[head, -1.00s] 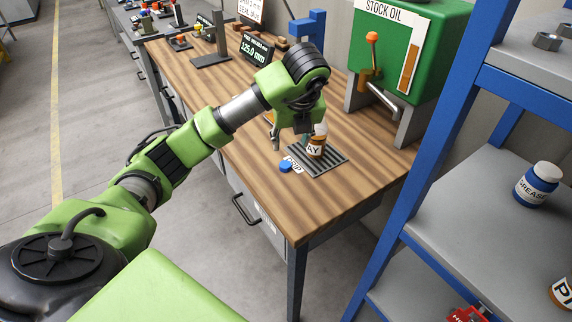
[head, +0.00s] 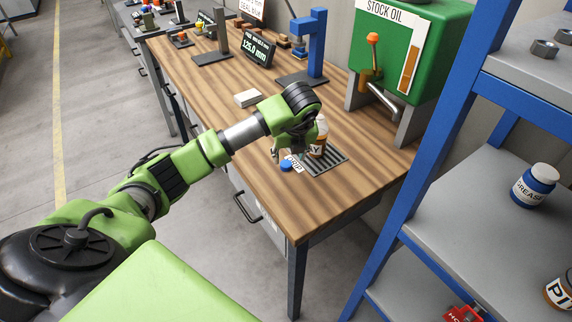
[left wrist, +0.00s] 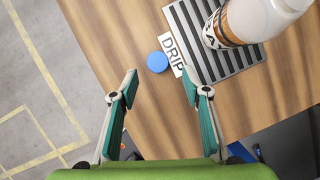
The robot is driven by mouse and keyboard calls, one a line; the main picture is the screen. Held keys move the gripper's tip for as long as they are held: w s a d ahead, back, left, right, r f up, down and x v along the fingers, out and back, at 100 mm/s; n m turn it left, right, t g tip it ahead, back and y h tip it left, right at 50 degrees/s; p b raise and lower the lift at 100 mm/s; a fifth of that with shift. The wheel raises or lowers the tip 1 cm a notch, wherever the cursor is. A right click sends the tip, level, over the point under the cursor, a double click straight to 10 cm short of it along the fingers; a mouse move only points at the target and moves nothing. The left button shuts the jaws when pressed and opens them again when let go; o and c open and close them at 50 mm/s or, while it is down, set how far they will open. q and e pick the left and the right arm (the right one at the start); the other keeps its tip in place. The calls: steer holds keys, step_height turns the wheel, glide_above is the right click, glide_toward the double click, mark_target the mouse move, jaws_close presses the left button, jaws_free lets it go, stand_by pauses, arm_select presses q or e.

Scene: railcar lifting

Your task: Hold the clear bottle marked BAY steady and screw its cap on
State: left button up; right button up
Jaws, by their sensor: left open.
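The clear bottle (head: 321,138) with amber contents stands on the dark ribbed drip tray (head: 333,163); only part of its label shows. In the left wrist view the bottle (left wrist: 238,22) is at the top right, its upper end cut off. A blue cap (head: 286,166) lies on the wooden bench beside the tray's DRIP label; it also shows in the left wrist view (left wrist: 157,62). My left gripper (head: 289,151) is open and empty over the bench, left of the bottle. In the left wrist view the cap appears just beyond the gap between its fingertips (left wrist: 160,76). My right gripper is out of view.
The green STOCK OIL tank (head: 412,60) stands behind the tray. A blue stand (head: 316,48), a display (head: 257,50) and a pale block (head: 248,98) are farther back. A blue-framed shelf (head: 420,195) with a grease jar (head: 535,186) is on the right. The bench front is clear.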

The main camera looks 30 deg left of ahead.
mark_target(286, 164)
arm_select(q)
steer(key=shift+a+f+p, duration=0.15)
steer(key=shift+f+p, duration=0.2)
steer(key=p+x, duration=0.1)
steer(key=x, duration=0.2)
steer(key=shift+a+f+p, duration=0.15)
steer(key=shift+f+p, duration=0.1)
steer(key=shift+p, duration=0.05)
steer(key=shift+w+a+f, duration=0.1)
steer(key=shift+f, duration=0.3)
steer(key=c, duration=0.8)
